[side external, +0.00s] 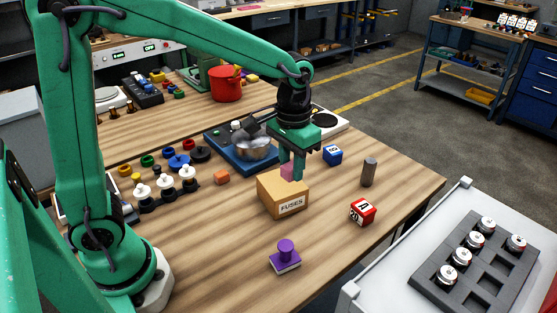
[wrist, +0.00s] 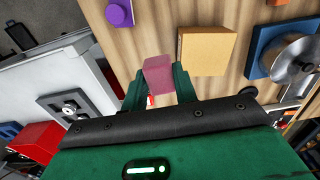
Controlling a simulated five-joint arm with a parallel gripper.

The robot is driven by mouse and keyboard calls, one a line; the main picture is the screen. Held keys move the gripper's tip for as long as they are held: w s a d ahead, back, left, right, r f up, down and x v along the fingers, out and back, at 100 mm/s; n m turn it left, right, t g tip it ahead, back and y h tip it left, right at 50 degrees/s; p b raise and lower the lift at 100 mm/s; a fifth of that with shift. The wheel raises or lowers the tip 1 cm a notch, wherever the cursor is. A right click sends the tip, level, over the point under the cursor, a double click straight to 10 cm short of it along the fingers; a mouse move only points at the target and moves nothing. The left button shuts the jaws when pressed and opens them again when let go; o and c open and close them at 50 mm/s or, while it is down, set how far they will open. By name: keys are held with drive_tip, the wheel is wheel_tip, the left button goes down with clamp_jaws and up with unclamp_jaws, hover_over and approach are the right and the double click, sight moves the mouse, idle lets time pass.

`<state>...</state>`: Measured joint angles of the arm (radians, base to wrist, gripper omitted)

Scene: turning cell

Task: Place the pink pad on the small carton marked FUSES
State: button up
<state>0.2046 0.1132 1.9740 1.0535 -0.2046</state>
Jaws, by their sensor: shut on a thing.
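The pink pad (wrist: 158,74) is held between the two fingers of my gripper (wrist: 160,82) in the wrist view. In the side view the pad (side external: 287,171) shows between the fingers of my gripper (side external: 292,172), at the back part of the carton's top. The small tan carton marked FUSES (side external: 280,196) stands on the wooden bench. In the wrist view the carton (wrist: 206,52) lies just right of the pad, apart from it in the picture. I cannot tell whether the pad touches the carton.
A red block with numbers (side external: 362,211), a dark grey cylinder (side external: 369,171) and a blue cube (side external: 333,155) stand right of the carton. A purple knobbed piece (side external: 285,257) is in front. A blue machine with a metal bowl (side external: 240,146) is behind.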

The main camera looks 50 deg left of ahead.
hover_over(282, 182)
wheel_tip(282, 182, down, 6)
drive_tip(key=shift+f, duration=0.15)
drive_tip(key=shift+f, duration=0.1)
drive_tip(key=shift+f, duration=1.9)
drive_tip(key=shift+f, duration=0.1)
drive_tip(key=o, duration=0.9)
drive_tip(key=shift+o, duration=0.2)
wheel_tip(282, 182, up, 12)
